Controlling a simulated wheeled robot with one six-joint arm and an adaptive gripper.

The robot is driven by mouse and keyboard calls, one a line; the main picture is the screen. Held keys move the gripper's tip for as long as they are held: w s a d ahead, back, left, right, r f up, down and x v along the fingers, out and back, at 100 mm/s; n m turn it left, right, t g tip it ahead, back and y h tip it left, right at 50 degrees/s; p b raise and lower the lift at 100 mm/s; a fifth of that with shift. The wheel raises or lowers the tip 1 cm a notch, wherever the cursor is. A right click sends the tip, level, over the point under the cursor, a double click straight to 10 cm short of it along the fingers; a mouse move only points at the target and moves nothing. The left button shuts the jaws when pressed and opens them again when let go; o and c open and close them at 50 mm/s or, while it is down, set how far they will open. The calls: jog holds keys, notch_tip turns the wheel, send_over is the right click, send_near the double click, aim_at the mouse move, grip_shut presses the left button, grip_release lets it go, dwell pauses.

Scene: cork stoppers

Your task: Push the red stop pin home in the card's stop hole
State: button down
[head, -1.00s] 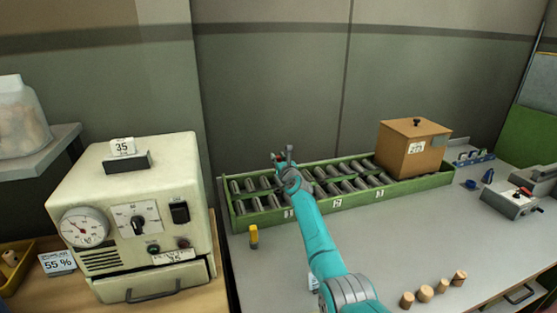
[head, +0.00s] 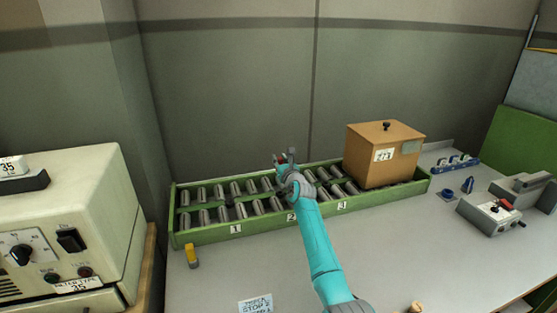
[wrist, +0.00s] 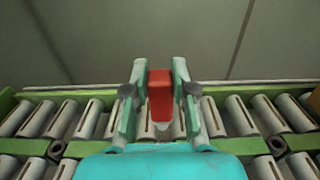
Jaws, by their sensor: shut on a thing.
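My gripper (wrist: 160,95) is shut on the red stop pin (wrist: 160,98), whose block-shaped red body sits upright between the fingers. A pale tip shows below the red body. In the head view my gripper (head: 285,159) is over the back of the green roller conveyor (head: 262,228), between its labels 1 and 3. The pin is apart from both. Whatever lies directly under my gripper is hidden by it. A white printed card (head: 255,304) lies on the table.
A brown lidded box (head: 384,160) stands on the conveyor's right end. A yellow item (head: 192,257) stands before its left end. A cream machine (head: 75,220) is at left, and grey devices (head: 495,212) are at right. The table front-left of my arm is mostly clear.

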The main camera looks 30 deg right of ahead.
jog(key=shift+d+f, duration=0.2)
jog(key=shift+f, duration=0.8)
jog(key=shift+a+f, duration=0.1)
jog(key=shift+f, duration=2)
jog(key=shift+f, duration=1.5)
dwell(2.5)
jog(key=c, duration=0.9)
grip_release()
jog(key=shift+o, duration=0.2)
jog(key=shift+r, duration=0.1)
